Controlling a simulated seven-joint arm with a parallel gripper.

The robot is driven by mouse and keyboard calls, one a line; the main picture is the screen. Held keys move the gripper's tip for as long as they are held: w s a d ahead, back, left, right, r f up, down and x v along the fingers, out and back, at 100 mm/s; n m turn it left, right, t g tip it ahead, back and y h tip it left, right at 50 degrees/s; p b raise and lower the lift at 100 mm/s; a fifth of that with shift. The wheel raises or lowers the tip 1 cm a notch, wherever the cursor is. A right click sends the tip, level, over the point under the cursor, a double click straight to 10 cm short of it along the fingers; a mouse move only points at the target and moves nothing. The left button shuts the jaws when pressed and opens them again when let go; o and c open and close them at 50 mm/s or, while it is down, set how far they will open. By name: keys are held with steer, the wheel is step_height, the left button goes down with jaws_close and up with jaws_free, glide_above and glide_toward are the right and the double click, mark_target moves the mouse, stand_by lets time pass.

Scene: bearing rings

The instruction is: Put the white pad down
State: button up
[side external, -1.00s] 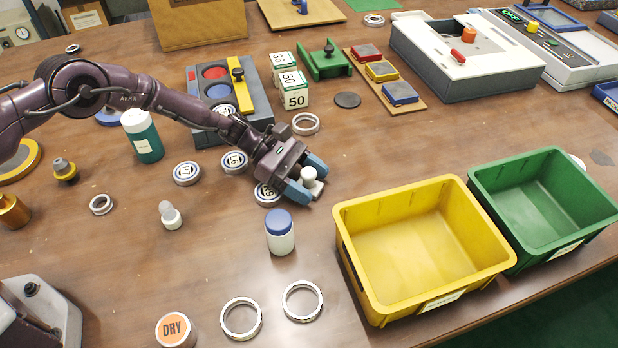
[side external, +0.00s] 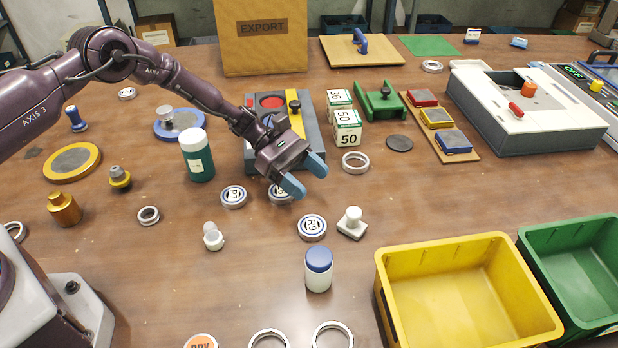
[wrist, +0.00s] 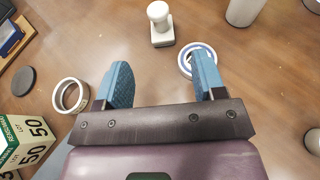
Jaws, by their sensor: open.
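The white pad (side external: 352,223) is a small block with a round knob handle. It stands upright on the wooden table, right of the ring marked R9 (side external: 312,228) in the side view. In the wrist view the pad (wrist: 160,27) stands beyond my fingertips, near the top. My gripper (side external: 306,177) is open and empty, up and left of the pad and apart from it. Its two blue fingers (wrist: 160,82) show wide apart in the wrist view, with bare table between them. The right finger partly covers the R9 ring in that view.
A white bottle with a blue lid (side external: 318,268) stands in front of the R9 ring. The yellow bin (side external: 466,240) and green bin (side external: 575,230) are at the right. A plain metal ring (side external: 355,162) lies right of my gripper.

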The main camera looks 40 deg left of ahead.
steer(key=shift+a, duration=0.15)
steer(key=s+a+r+m+y, duration=0.2)
steer(key=s+r+m, duration=0.1)
steer(key=r, duration=0.5)
steer(key=s+a+r+m+y, duration=0.1)
steer(key=s+r+m+y, duration=0.25)
steer(key=r, duration=0.35)
steer(key=s+a+r+m+y, duration=0.2)
steer(key=s+r+m, duration=0.2)
steer(key=r, duration=0.4)
steer(key=s+a+r+m+t+y, duration=0.2)
steer(key=s+a+r+m+y, duration=0.1)
steer(key=s, duration=0.7)
steer(key=s+a+r+m+t+y, duration=0.3)
steer(key=s+a, duration=0.3)
steer(key=s, duration=0.4)
steer(key=shift+s+r+m+t, duration=0.2)
steer(key=shift+r+m+t, duration=0.15)
steer(key=shift+m, duration=0.5)
